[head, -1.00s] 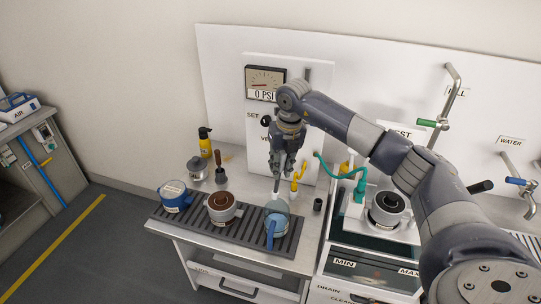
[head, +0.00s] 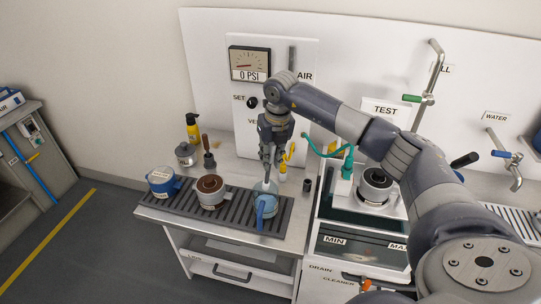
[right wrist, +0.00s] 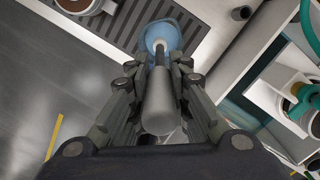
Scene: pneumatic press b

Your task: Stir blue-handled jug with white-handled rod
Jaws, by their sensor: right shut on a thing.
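The blue-handled jug (head: 265,201) stands on the ribbed black mat at the front right, its blue handle toward the counter's front edge. My right gripper (head: 268,158) is directly above it, pointing down. In the right wrist view the gripper (right wrist: 160,80) is shut on the white-handled rod (right wrist: 158,105), whose pale handle lies between the fingers. The rod's far end points into the jug (right wrist: 162,35), which shows beyond the fingertips. How deep the tip reaches is hidden. My left gripper is out of view.
A brown-filled cup (head: 210,191) and a blue pot (head: 162,182) share the mat (head: 185,206). Behind are a yellow bottle (head: 193,129), a metal pot (head: 186,154) and a brown-handled tool (head: 207,152). A small black cup (head: 307,185) stands right of the jug, before the test station (head: 376,187).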

